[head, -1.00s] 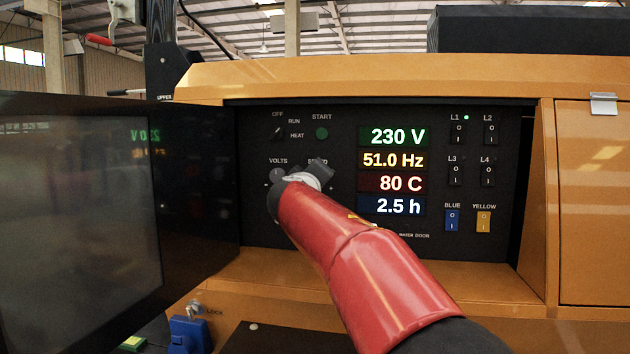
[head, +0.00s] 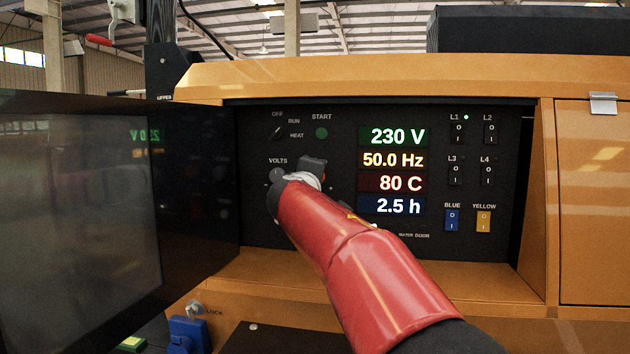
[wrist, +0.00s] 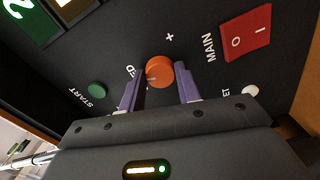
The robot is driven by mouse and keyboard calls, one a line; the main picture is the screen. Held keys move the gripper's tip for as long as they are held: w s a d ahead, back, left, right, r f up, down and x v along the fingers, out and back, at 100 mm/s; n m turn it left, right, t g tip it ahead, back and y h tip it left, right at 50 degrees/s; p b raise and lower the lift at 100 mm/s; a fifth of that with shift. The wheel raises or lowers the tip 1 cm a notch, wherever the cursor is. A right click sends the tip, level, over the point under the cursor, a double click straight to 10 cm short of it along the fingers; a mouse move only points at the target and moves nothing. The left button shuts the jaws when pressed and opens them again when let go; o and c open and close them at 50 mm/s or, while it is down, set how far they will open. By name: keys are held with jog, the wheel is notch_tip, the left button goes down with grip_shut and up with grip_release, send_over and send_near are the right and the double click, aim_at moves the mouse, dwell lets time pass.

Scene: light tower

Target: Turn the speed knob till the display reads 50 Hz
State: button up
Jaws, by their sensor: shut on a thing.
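The display's frequency line (head: 392,160) reads 50.0 Hz in yellow on the black panel. The speed knob (wrist: 160,72) is orange and round, with a pale pointer mark, and shows between my two purple fingers in the wrist view. My gripper (wrist: 160,86) is shut on it; it also shows in the head view (head: 313,168) against the panel, right of the VOLTS knob. In the head view my gripper and red arm hide the speed knob and its label. In the wrist view a finger covers part of the label, leaving "ED".
The VOLTS knob (head: 277,176) is close to the left of my gripper. A green START button (head: 321,133) is above. A red MAIN switch (wrist: 246,33) shows in the wrist view. An open dark door (head: 80,210) stands at left. Breaker switches (head: 459,133) are at right.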

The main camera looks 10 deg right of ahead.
jog(key=shift+n, duration=1.1)
jog(key=o, duration=1)
jog(key=b+v, duration=0.1)
jog(key=v, duration=0.6)
jog(key=shift+s+a+b, duration=0.15)
jog(key=shift+s+b, duration=0.2)
jog(key=shift+b, duration=0.05)
